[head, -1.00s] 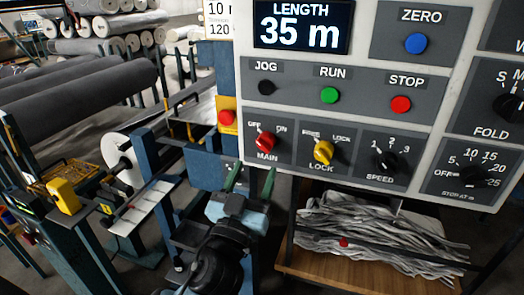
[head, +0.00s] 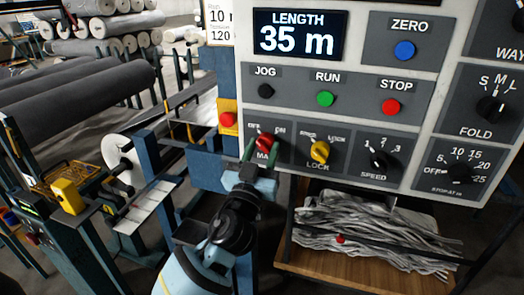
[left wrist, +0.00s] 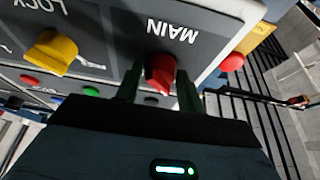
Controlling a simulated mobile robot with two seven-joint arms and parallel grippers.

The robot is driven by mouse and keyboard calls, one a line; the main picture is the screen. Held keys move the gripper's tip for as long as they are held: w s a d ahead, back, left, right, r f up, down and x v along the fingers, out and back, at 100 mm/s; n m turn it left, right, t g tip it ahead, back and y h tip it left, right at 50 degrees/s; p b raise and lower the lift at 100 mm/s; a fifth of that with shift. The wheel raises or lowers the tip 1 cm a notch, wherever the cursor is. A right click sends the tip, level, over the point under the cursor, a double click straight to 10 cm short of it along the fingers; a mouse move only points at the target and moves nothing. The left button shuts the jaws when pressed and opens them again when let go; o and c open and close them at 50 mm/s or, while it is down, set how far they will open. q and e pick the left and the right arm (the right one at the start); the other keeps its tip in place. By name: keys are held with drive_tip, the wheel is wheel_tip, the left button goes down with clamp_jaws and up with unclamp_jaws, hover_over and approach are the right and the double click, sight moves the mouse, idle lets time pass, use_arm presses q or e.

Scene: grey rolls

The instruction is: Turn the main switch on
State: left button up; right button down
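The red MAIN switch (head: 265,141) is a knob at the lower left of the grey control panel, between OFF and ON marks. In the head view its pointer seems to lean toward OFF at upper left, though the fingers partly hide the plate. My left gripper (head: 260,152) is at this knob from below, with one green finger on each side. In the left wrist view the red knob (left wrist: 160,73) sits between the two spread fingertips (left wrist: 159,88), with some gap beside it. The fingers look open. My right gripper is in neither view.
The yellow LOCK knob (head: 320,151) is close to the right of the MAIN switch, with the SPEED knob (head: 379,159) beyond. A red button on a yellow box (head: 228,120) is close on the left. A wooden shelf (head: 345,268) with grey strips lies below the panel.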

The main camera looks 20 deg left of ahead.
use_arm(q)
drive_tip(key=c, duration=0.5)
drive_tip(key=shift+m, duration=0.4)
drive_tip(key=m+h, duration=0.1)
drive_tip(key=m, duration=0.1)
drive_tip(key=m+h, duration=0.2)
drive_tip(key=m, duration=0.1)
drive_tip(key=shift+a+g, duration=0.2)
drive_tip(key=shift+g, duration=0.1)
drive_tip(key=m+h, duration=0.1)
drive_tip(key=m, duration=0.1)
drive_tip(key=m+g+h, duration=0.1)
drive_tip(key=m, duration=0.2)
drive_tip(key=shift+a+r, duration=0.15)
drive_tip(key=m+g+h, duration=0.1)
drive_tip(key=m, duration=0.2)
drive_tip(key=m+g+h, duration=0.1)
drive_tip(key=m, duration=0.2)
drive_tip(key=shift+a+r+m+g, duration=0.2)
drive_tip(key=shift+m+g, duration=0.1)
drive_tip(key=shift+m, duration=0.1)
drive_tip(key=m+g, duration=0.1)
drive_tip(key=m, duration=0.3)
drive_tip(key=shift+r+m+g, duration=0.15)
drive_tip(key=shift+m+g, duration=0.25)
